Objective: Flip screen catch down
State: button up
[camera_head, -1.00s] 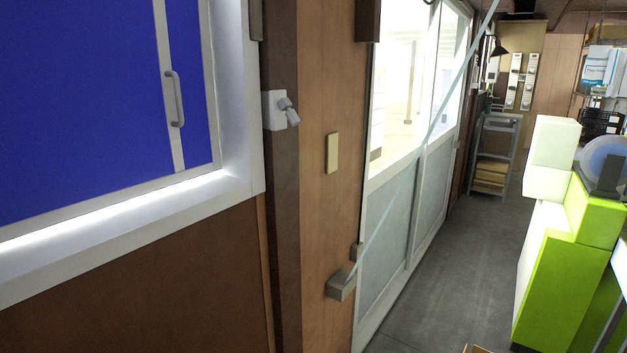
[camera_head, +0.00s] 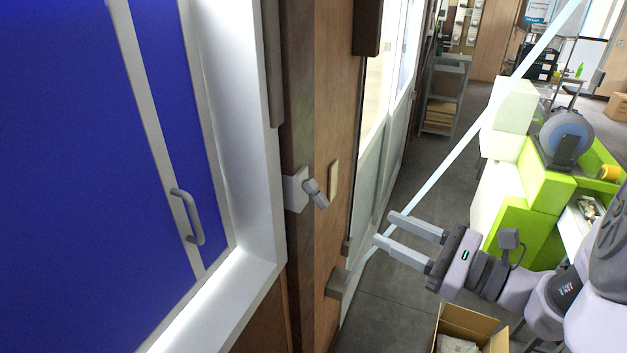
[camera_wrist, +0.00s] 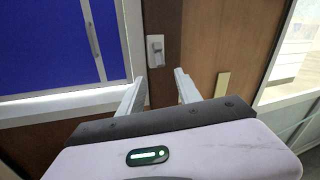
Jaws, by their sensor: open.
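The screen catch (camera_head: 312,190) is a small grey lever on a pale plate, fixed to the dark wooden post beside the blue screen (camera_head: 90,170). Its lever tilts outward and down to the right in the head view. In the wrist view the catch (camera_wrist: 155,50) shows ahead, in line with the gap between the fingers. My gripper (camera_head: 390,232) is open and empty, to the right of the catch and apart from it, its fingers pointing toward the wall. Both fingers also show in the wrist view (camera_wrist: 160,88).
A pale wall plate (camera_head: 334,178) sits right of the catch. A grey bracket (camera_head: 337,283) juts from the wall below. A pale diagonal bar (camera_head: 470,140) crosses behind my gripper. An open cardboard box (camera_head: 468,325) and a green machine (camera_head: 520,225) stand to the right.

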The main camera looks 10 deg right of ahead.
aim_at(326, 205)
jog(key=p+x, duration=0.2)
jog(key=x, duration=1.2)
jog(key=shift+w+a+f+p, duration=0.15)
jog(key=shift+a+p, duration=0.1)
jog(key=shift+p, duration=0.05)
jog(key=shift+c, duration=0.2)
grip_shut()
jog(key=f+b, duration=0.1)
jog(key=b, duration=0.2)
jog(key=shift+y, duration=0.3)
jog(key=shift+f+t+b, duration=0.15)
jog(key=shift+t+b, duration=0.25)
jog(key=shift+b, duration=0.6)
jog(key=shift+a+y+b, duration=0.15)
jog(key=shift+y+b, duration=0.25)
jog(key=shift+b, duration=0.55)
jog(key=shift+r+m+t, duration=0.3)
jog(key=shift+r, duration=0.1)
